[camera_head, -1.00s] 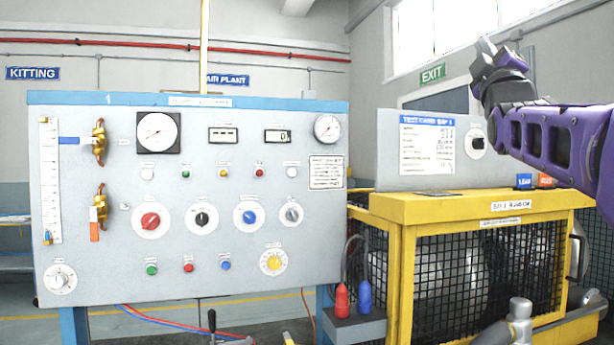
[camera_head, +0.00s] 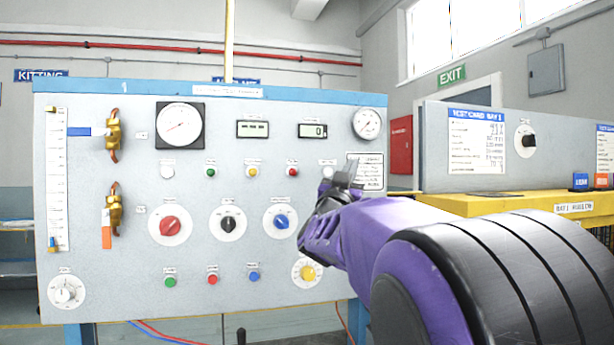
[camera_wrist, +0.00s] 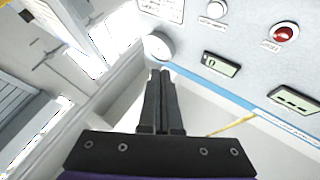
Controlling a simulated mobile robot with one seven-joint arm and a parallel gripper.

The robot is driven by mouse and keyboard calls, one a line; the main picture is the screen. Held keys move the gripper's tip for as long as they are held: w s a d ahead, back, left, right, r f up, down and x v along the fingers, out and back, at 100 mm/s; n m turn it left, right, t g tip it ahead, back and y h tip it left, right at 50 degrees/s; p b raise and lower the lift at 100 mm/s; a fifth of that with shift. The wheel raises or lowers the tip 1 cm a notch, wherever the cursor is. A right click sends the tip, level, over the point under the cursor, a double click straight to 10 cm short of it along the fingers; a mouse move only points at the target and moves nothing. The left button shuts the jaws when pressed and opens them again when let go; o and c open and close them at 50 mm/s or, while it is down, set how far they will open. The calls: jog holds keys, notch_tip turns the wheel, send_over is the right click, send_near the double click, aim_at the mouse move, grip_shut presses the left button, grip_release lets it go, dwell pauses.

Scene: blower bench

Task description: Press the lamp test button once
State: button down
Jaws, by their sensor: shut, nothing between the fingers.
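The grey panel (camera_head: 90,240) carries a row of small round parts: white (camera_head: 167,172), green (camera_head: 210,172), yellow (camera_head: 252,172), red (camera_head: 292,172) and white (camera_head: 328,172). Lower down are green (camera_head: 170,282), red (camera_head: 212,279) and blue (camera_head: 254,277) buttons. Their labels are too small to read, so I cannot tell which is the lamp test button. My gripper (camera_head: 350,172) is shut and empty, in front of the panel's right side, by the right white part. The wrist view shows its fingers together, that white part (camera_wrist: 215,9) and the red one (camera_wrist: 285,33); neither is touched.
Red (camera_head: 170,226), black (camera_head: 228,224) and blue (camera_head: 281,222) knobs and a yellow knob (camera_head: 307,273) project from the panel. A round gauge (camera_head: 367,123) sits at its upper right. A yellow bench (camera_head: 480,205) stands to the right. Brass valves (camera_head: 114,135) are at the left.

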aim_at(328, 172)
jog(key=shift+w+a+f+m+g, duration=0.15)
jog(key=shift+w+a+f+m, duration=0.15)
jog(key=shift+f, duration=0.25)
jog(key=shift+w+a+f+m+g, duration=0.15)
jog(key=shift+w+a+f+m, duration=0.1)
jog(key=shift+f, duration=0.25)
jog(key=shift+w+a+p, duration=0.3)
jog(key=shift+w+p, duration=0.7)
jog(key=shift+w, duration=0.45)
jog(key=shift+w+a+p, duration=0.25)
jog(key=shift+w+p, duration=0.75)
jog(key=shift+w, duration=0.45)
jog(key=shift+w+a+p, duration=0.3)
jog(key=shift+w+p, duration=0.7)
jog(key=shift+w, duration=0.45)
jog(key=shift+w, duration=0.15)
jog(key=shift+w+a, duration=0.1)
jog(key=shift+w, duration=0.15)
